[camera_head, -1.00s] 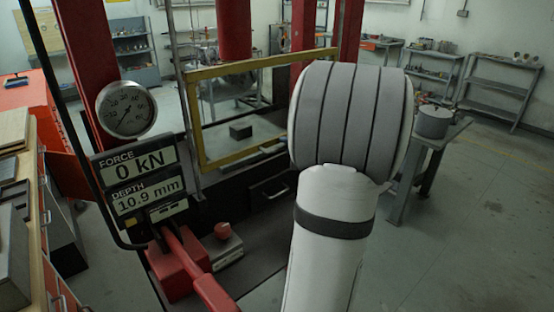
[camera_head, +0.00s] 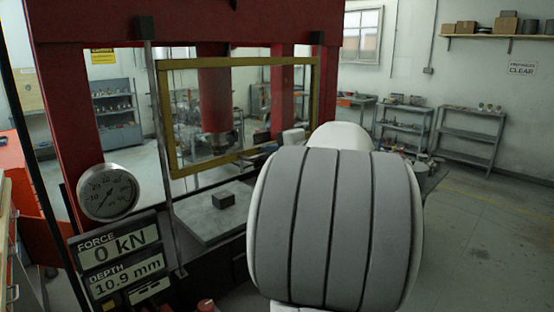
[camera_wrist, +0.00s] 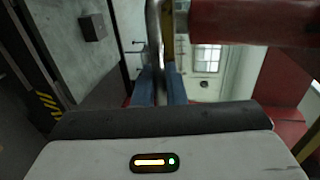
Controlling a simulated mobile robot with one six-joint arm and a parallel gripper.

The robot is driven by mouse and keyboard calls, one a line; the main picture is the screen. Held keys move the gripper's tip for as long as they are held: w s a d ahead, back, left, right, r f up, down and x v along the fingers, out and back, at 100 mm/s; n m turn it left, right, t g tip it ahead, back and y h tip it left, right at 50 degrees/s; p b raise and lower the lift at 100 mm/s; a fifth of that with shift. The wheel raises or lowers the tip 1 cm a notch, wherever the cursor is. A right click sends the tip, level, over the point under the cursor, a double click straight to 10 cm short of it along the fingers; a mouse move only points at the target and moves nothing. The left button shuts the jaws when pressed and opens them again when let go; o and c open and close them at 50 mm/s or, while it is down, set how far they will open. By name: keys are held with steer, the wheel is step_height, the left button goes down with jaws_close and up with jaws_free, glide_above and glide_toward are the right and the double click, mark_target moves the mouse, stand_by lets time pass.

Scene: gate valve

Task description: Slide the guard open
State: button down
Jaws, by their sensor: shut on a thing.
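The guard is a clear panel in a yellow frame (camera_head: 166,120) on the front of the red press. Its lower bar is above the press bed (camera_head: 185,218), and the dark block on the bed (camera_head: 222,200) shows below it. In the wrist view, my gripper (camera_wrist: 161,88) has its blue fingers closed around an upright grey metal bar (camera_wrist: 153,35), which looks like the guard's handle. In the head view, my arm hides the gripper and the handle.
A round gauge (camera_head: 107,192) and a force and depth display (camera_head: 118,250) are at the left. The red ram (camera_head: 214,95) is behind the guard. Shelves with small items (camera_head: 470,140) stand at the back right. The floor at the right is clear.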

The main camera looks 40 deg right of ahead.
steer(key=c, duration=1.6)
jaws_free()
steer(key=b+v, duration=0.2)
steer(key=v, duration=0.5)
steer(key=shift+s+b, duration=0.3)
steer(key=shift+s, duration=0.1)
